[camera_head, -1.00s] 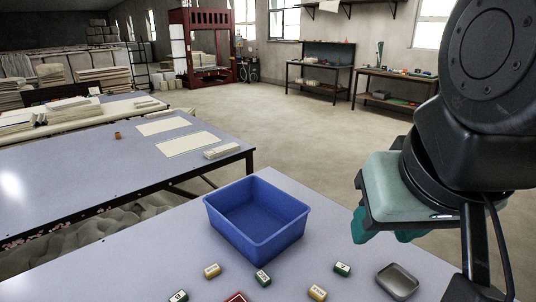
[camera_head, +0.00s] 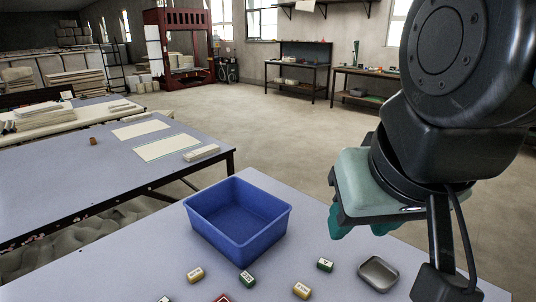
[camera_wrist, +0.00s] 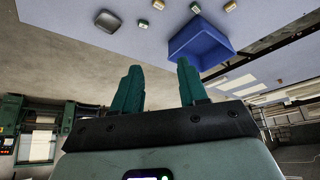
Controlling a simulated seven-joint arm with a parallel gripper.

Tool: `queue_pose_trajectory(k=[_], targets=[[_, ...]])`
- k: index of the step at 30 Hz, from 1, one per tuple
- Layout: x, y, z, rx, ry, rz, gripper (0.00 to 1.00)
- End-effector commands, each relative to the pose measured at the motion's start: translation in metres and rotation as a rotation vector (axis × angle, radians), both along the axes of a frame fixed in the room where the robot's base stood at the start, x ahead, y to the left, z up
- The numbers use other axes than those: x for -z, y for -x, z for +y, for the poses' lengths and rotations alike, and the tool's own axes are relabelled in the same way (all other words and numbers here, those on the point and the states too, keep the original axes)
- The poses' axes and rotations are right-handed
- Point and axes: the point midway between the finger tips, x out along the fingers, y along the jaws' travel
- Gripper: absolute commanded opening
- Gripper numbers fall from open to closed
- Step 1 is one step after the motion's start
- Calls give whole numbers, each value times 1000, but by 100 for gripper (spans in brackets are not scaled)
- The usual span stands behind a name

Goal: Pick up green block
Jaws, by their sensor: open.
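Three green-and-white blocks lie on the near table in the head view: one beside the metal tray (camera_head: 325,264), one in front of the blue bin (camera_head: 247,279), and one cut off at the bottom edge (camera_head: 164,299). In the wrist view, one green block (camera_wrist: 142,24) lies near the tray and another (camera_wrist: 195,7) at the top edge. My gripper (camera_head: 350,231) is in the air to the right of the blue bin, above and away from the blocks. In the wrist view, its teal fingers (camera_wrist: 157,85) are apart with nothing between them.
A blue bin (camera_head: 238,246) stands empty on the near table (camera_head: 130,275). A shallow metal tray (camera_head: 378,273) lies to its right. Two yellow blocks (camera_head: 195,274) (camera_head: 301,290) and a red one (camera_head: 222,298) lie among the green blocks. Another table (camera_head: 60,200) stands behind, to the left.

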Motion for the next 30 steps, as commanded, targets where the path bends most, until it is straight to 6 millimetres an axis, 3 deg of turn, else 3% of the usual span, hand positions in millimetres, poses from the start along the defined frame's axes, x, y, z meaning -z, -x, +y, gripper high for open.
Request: queue_pose_trajectory(k=[5,9,19,23,30], targets=[[0,0,0,0,0,0,44],[0,0,0,0,0,0,62],[3,-8,-1,-4,11,1,62],[15,-42,-5,-28,55,-10,62],[69,-135,-6,-156,157,-58,62]])
